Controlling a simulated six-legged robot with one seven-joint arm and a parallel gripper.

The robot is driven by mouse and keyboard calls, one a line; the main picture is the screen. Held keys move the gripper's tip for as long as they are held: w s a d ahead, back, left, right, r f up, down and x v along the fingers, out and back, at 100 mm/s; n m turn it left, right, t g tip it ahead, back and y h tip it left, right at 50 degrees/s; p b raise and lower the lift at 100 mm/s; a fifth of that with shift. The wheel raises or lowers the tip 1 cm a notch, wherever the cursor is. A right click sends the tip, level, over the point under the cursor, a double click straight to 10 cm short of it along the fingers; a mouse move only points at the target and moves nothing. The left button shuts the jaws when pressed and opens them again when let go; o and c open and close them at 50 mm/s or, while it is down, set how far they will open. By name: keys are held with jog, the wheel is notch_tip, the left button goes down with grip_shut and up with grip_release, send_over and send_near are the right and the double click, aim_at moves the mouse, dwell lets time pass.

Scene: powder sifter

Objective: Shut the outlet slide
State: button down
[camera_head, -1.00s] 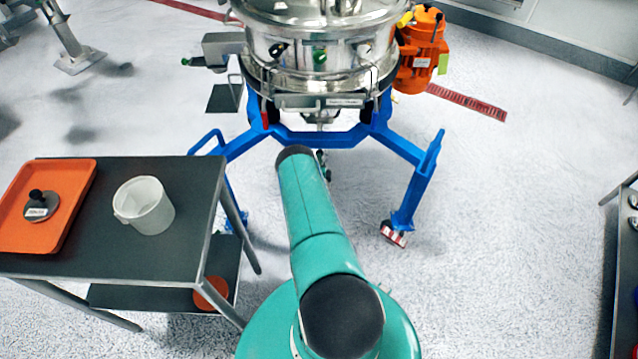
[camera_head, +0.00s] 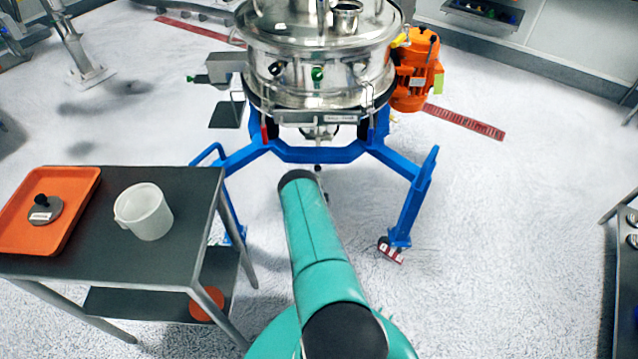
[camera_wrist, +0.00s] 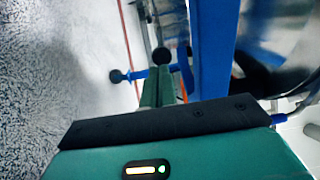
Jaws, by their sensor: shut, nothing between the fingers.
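The steel sifter (camera_head: 315,75) stands on a blue frame (camera_head: 315,152) in the head view. A grey metal box (camera_head: 222,68), which may be the outlet, juts from its left side with a dark knobbed end. A dark flat plate (camera_head: 226,114) shows below it. I cannot tell for sure which part is the outlet slide or how far it is open. My gripper's narrow green fingers (camera_wrist: 158,88) look shut and empty in the wrist view. A black ball knob (camera_wrist: 165,56) appears just beyond their tips; contact cannot be judged. In the head view my arm hides the gripper.
A dark side table (camera_head: 95,255) with an orange tray (camera_head: 85,210) and a white jug (camera_head: 147,212) stands at left. An orange motor (camera_head: 412,78) is on the sifter's right. A blue bar with a black end (camera_wrist: 118,76) shows in the wrist view. Floor right of the frame is clear.

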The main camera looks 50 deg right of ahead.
jog(key=v, duration=1)
